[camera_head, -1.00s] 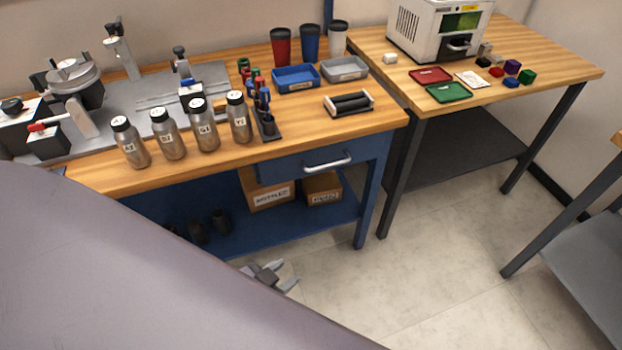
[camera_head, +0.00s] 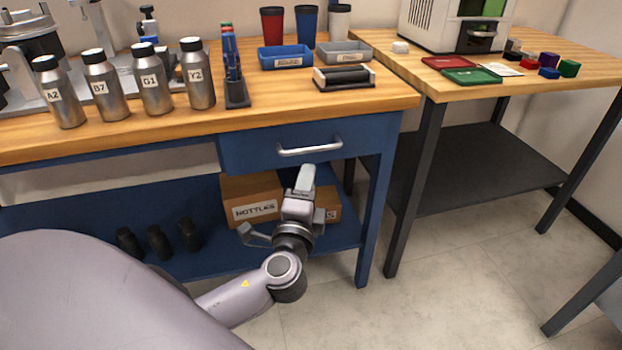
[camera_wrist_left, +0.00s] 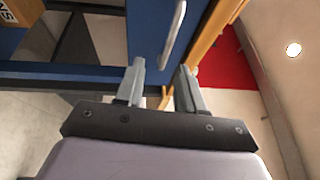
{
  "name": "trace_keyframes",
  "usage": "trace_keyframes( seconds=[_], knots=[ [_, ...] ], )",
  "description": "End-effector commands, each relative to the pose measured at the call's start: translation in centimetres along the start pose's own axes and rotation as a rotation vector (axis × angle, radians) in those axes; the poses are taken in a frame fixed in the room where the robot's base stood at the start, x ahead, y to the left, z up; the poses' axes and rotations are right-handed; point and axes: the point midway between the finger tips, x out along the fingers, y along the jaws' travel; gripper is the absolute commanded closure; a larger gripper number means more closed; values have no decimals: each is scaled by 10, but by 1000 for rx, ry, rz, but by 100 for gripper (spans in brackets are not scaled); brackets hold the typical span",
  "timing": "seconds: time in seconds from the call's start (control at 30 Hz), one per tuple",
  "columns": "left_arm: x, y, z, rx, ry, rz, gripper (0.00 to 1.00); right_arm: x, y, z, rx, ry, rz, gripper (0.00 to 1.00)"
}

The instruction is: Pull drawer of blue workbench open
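The blue workbench (camera_head: 373,205) has a wooden top and a blue drawer (camera_head: 240,150) under its right part. The drawer front looks flush with the frame, so it appears closed. A silver bar handle (camera_head: 310,150) runs across it. My left gripper (camera_head: 305,176) is just below the handle, fingers pointing up toward it. In the left wrist view the fingers (camera_wrist_left: 161,80) are apart with nothing between them. The handle (camera_wrist_left: 174,36) lies beyond the fingertips, roughly in line with the gap, on the drawer front (camera_wrist_left: 149,28). My right gripper is not in view.
Several metal bottles (camera_head: 153,80), a blue tray (camera_head: 286,59) and a black roller (camera_head: 344,77) stand on the top. Cardboard boxes (camera_head: 250,200) sit on the lower shelf behind my gripper. A second table (camera_head: 430,90) stands close at right. The floor in front is clear.

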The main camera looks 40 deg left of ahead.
Motion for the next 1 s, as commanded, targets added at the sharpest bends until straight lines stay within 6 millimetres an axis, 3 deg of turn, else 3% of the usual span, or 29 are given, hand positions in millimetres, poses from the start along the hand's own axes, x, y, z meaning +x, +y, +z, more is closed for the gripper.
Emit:
trace_keyframes(
  seconds=[0.27, 0.7, 1.0],
  knots=[
    [14, -7, 3, 42, -29, -72, 62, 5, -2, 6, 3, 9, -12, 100],
    [69, -10, 4, 41, -28, -68, 62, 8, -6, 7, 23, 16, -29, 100],
    [75, -11, 4, 40, -27, -66, 62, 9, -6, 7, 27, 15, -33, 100]
  ],
)
